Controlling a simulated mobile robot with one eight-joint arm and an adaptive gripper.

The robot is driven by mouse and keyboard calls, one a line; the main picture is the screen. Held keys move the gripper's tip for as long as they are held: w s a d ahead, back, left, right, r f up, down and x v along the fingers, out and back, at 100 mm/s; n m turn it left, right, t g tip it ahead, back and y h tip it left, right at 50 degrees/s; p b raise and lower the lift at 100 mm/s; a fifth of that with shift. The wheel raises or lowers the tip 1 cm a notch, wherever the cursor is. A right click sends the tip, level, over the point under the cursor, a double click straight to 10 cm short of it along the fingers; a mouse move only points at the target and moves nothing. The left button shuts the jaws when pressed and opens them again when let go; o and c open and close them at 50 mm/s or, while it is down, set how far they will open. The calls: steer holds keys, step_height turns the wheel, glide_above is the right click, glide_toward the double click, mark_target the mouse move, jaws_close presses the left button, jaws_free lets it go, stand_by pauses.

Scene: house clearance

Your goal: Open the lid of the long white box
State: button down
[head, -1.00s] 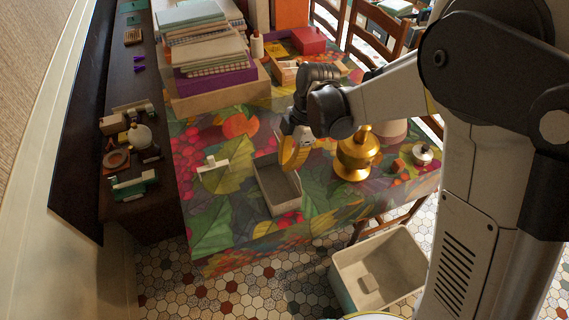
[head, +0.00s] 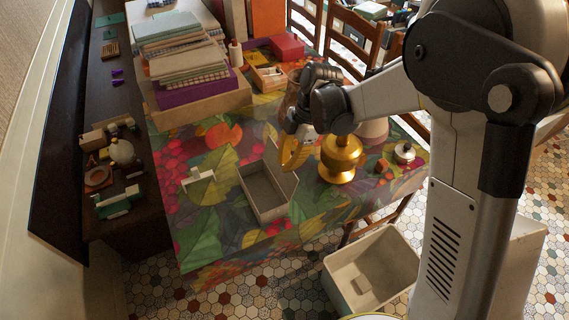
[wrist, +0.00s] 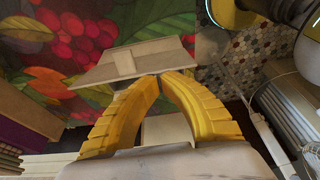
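The long white box (head: 249,194) stands on the patterned tablecloth near the table's front edge. Its top is open and its grey inside shows. A pale panel (head: 284,165), which looks like its lid, stands up along its right side, partly behind my gripper. My gripper (head: 289,162) is just above that panel, pointing down. In the wrist view, the yellow fingers (wrist: 161,76) curve together and their tips meet at the near edge of a pale panel (wrist: 155,57). Nothing is seen held between them. Whether the tips touch the panel is hard to tell.
A gold pot (head: 341,160) stands close to the right of my gripper. A small white T-shaped object (head: 199,178) lies left of the box. A pale bin (head: 345,283) stands on the floor in front.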

stand_by(0.4)
steer(key=shift+s+a+f+b, duration=0.3)
steer(key=shift+a+f+b, duration=0.05)
steer(key=shift+a, duration=0.3)
steer(key=s+d+r+m+t+p, duration=0.1)
steer(key=s+d+r+m+p, duration=0.2)
steer(key=r, duration=0.4)
steer(key=d+r+m+t, duration=0.1)
steer(key=d+r+m, duration=0.25)
steer(key=r, duration=0.45)
steer(key=s+d+r+m+t+h+b, duration=0.1)
steer(key=s+d+m+t+h, duration=0.2)
steer(key=s+d+m, duration=0.9)
steer(key=d+m+t, duration=0.1)
steer(key=m+t, duration=0.2)
steer(key=m, duration=0.1)
steer(key=shift+s+r+m+t, duration=0.35)
steer(key=shift+r+t, duration=0.05)
